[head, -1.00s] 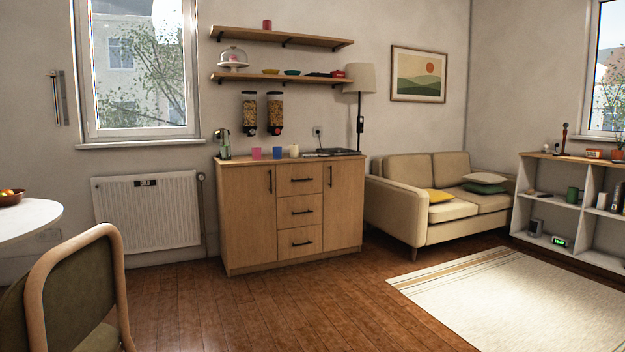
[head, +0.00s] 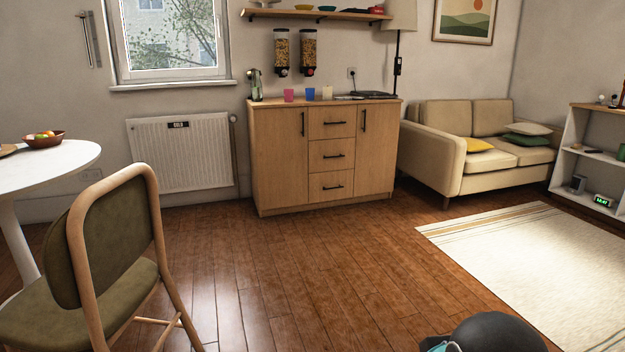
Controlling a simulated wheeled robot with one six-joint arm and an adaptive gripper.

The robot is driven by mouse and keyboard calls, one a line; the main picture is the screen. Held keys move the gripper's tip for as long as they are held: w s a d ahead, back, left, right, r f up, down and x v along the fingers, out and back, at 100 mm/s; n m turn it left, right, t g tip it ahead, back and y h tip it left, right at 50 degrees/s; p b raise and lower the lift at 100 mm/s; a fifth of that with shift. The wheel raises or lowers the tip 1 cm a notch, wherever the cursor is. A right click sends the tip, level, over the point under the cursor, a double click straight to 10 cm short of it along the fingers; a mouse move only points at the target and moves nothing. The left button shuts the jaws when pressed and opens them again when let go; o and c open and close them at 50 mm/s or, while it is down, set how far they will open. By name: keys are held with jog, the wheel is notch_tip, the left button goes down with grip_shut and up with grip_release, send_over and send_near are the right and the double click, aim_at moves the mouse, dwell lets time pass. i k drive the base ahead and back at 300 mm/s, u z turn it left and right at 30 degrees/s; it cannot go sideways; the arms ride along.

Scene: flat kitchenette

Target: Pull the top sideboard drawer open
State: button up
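The wooden sideboard (head: 280,155) stands against the back wall, in the middle of the head view. Its centre column holds three drawers, each with a dark bar handle. The top drawer (head: 320,130) is flush with the front, and its handle (head: 335,123) is unobstructed. A door with a dark upright handle is on each side of the drawers. My gripper is not in view. A dark rounded shape with a teal patch at the bottom right edge is probably part of my own arm; the sideboard is well beyond it.
A chair (head: 110,250) and a round white table (head: 50,160) stand at the left. A sofa (head: 440,150) is right of the sideboard, with a pale rug (head: 540,270) before it. The wooden floor (head: 290,270) in front of the sideboard is clear. Cups (head: 310,94) stand on its top.

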aim_at(332, 121)
jog(key=u, duration=0.35)
jog(key=i, duration=1.65)
jog(key=u, duration=0.25)
jog(key=i, duration=1.8)
jog(key=z, duration=0.8)
jog(key=i, duration=1.4)
jog(key=z, duration=0.45)
